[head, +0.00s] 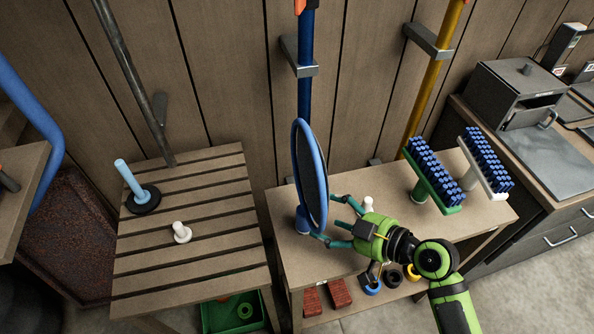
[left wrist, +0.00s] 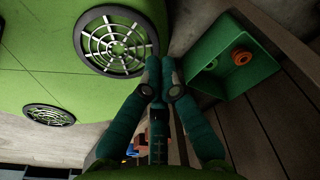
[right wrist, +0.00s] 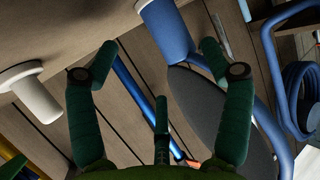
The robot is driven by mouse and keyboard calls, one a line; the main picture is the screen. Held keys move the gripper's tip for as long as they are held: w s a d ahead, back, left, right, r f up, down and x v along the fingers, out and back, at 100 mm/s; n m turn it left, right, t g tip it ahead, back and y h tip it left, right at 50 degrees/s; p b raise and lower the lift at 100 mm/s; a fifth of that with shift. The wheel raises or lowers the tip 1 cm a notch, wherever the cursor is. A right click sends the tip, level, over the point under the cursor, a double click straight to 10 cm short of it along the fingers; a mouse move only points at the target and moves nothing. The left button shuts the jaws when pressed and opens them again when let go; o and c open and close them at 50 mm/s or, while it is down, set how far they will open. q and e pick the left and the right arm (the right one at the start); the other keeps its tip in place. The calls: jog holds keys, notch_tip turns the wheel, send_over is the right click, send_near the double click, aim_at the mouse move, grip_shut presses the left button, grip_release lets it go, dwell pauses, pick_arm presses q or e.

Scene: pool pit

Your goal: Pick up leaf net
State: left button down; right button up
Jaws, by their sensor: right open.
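The leaf net (head: 312,175) has a blue oval rim with dark mesh and stands upright at the left end of the right-hand wooden table. A short blue cylinder (head: 302,222) is at its lower end. My right gripper (head: 327,220) is open and empty, its fingertips close beside the net's right side; contact cannot be told. In the right wrist view, the blue cylinder (right wrist: 168,30) and dark mesh (right wrist: 220,115) appear beyond the spread fingers, towards the right one. My left gripper (left wrist: 162,80) shows only in its wrist view, with fingertips together and nothing between them.
Two blue-bristled brushes (head: 435,170) (head: 485,160) stand on the same table, with a white peg (head: 368,203) behind my right gripper. A slatted table (head: 190,250) at left holds a white peg (head: 181,232) and a light-blue handle (head: 134,180). A green bin (left wrist: 225,65) lies below.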

jog(key=shift+w+a+f+p, duration=0.15)
jog(key=shift+a+p, duration=0.25)
jog(key=shift+a, duration=0.4)
jog(key=shift+x, duration=1.25)
jog(key=shift+w+a+f, duration=0.2)
jog(key=shift+a, duration=0.2)
pick_arm(q)
jog(key=shift+s+d+r, duration=0.5)
jog(key=shift+s+r, duration=0.1)
jog(key=shift+r, duration=0.05)
pick_arm(e)
jog(key=c, duration=1.4)
